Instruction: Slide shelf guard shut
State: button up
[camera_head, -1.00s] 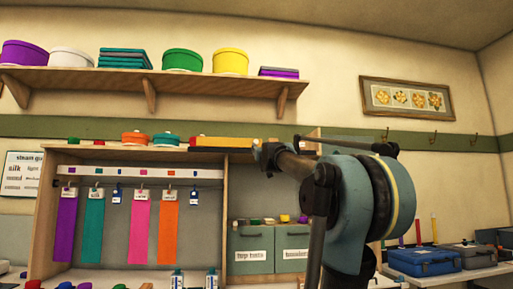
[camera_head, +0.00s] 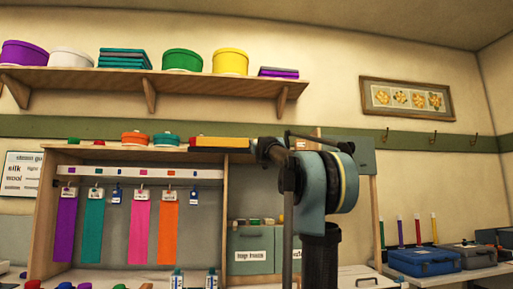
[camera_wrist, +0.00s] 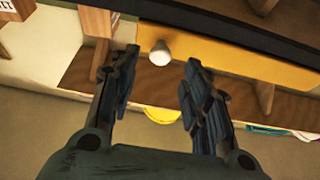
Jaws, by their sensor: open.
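The shelf guard appears to be a long yellow panel (camera_wrist: 225,52) with a pale round knob (camera_wrist: 160,52) in the wrist view. In the head view a yellow bar (camera_head: 222,142), likely the same panel, lies along the top of the wooden cabinet. My gripper (camera_wrist: 160,62) is open, with one finger on each side of the knob. I cannot tell whether either finger touches it. In the head view my arm's end is at the right part of the yellow bar and hides it there; the fingers are not clear.
Orange and teal round boxes (camera_head: 135,138) stand on the cabinet top to the left. A wall shelf (camera_head: 130,84) with hat boxes hangs above. Hanging cloth strips (camera_head: 140,230) and labelled drawers (camera_head: 250,252) are below. A blue case (camera_head: 425,262) lies at the right.

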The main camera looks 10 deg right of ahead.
jog(key=shift+x, duration=2.65)
